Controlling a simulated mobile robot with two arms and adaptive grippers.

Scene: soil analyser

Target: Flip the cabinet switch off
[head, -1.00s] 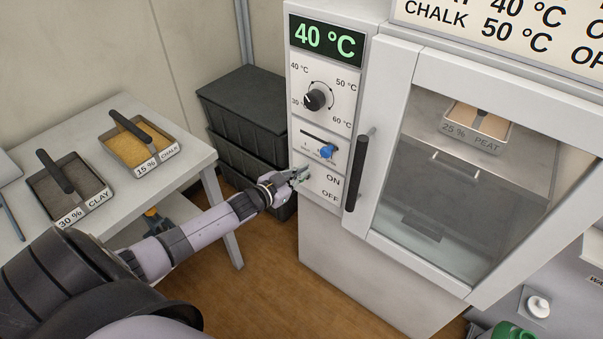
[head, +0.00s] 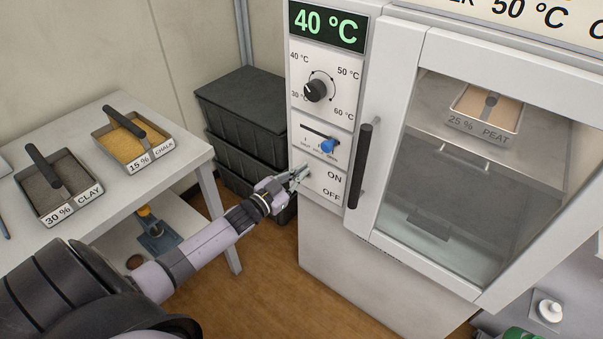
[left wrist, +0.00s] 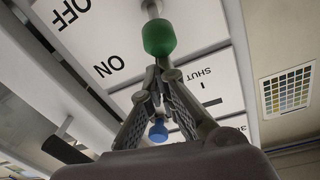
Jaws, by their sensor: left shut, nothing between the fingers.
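The white cabinet (head: 330,235) stands at the centre right, its control panel marked ON and OFF low down. The cabinet switch, a metal lever with a green tip (left wrist: 159,36), shows in the left wrist view beside the ON and OFF labels. In the head view it is mostly hidden by my left gripper (head: 301,173). That gripper is at the panel, left of the ON label. In the left wrist view its closed, empty fingertips (left wrist: 157,73) are right by the green tip; I cannot tell whether they touch. My right gripper is not in view.
A temperature knob (head: 316,90) and a blue-knobbed slider (head: 328,146) sit above the switch. A black door handle (head: 360,165) stands out to the right. Black crates (head: 245,105) are behind the gripper. A table (head: 190,165) with soil trays is at left.

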